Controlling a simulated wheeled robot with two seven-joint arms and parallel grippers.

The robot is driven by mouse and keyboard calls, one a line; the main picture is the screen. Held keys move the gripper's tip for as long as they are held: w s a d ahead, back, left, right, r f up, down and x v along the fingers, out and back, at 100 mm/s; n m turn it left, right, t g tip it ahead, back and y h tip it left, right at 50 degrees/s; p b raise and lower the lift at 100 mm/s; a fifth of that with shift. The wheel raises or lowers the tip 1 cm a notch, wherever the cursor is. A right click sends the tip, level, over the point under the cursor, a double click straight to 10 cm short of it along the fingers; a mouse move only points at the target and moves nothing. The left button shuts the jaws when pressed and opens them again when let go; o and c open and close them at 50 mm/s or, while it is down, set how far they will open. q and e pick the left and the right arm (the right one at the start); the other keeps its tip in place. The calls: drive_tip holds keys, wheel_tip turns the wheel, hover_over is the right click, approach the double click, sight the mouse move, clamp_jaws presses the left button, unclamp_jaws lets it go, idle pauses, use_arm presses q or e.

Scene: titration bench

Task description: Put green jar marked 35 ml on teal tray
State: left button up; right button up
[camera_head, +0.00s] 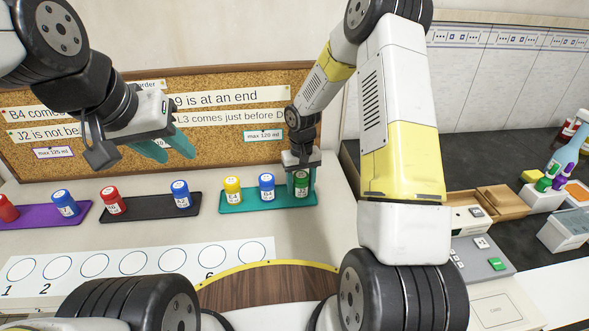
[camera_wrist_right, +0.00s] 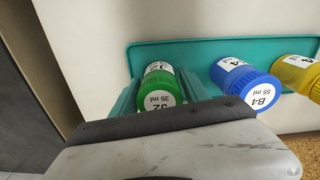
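The green jar (camera_head: 302,183) is upright at the right end of the teal tray (camera_head: 250,204). Its lid reads J2, 35 ml in the right wrist view (camera_wrist_right: 158,98). My right gripper (camera_head: 301,184) comes down over it, with one teal finger close against each side. The jar fills the gap between the fingers, so they look shut on it. It appears to stand on the tray; its base is partly hidden. My left gripper (camera_head: 170,150) is in the air in front of the corkboard, fingers apart and empty.
A blue jar (camera_head: 267,186) and a yellow jar (camera_head: 233,190) share the teal tray, left of the green one. A black tray (camera_head: 150,207) and a purple tray (camera_head: 40,219) hold red and blue jars. A numbered white strip (camera_head: 110,278) lies in front. The corkboard (camera_head: 220,90) stands behind.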

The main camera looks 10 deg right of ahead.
drive_tip(key=shift+o, duration=0.7)
wheel_tip(320, 180, up, 12)
drive_tip(key=shift+r, duration=0.25)
drive_tip(key=s+d+r+t, duration=0.3)
drive_tip(key=s+r+t, duration=0.1)
drive_tip(key=s+r, duration=1.25)
drive_tip(key=s+r+m+t+y, duration=0.1)
drive_tip(key=s+r+t+y, duration=0.1)
drive_tip(key=s, duration=0.6)
drive_tip(key=shift+s+a+r, duration=0.25)
drive_tip(key=shift+s+r, duration=0.05)
drive_tip(key=shift+r, duration=0.45)
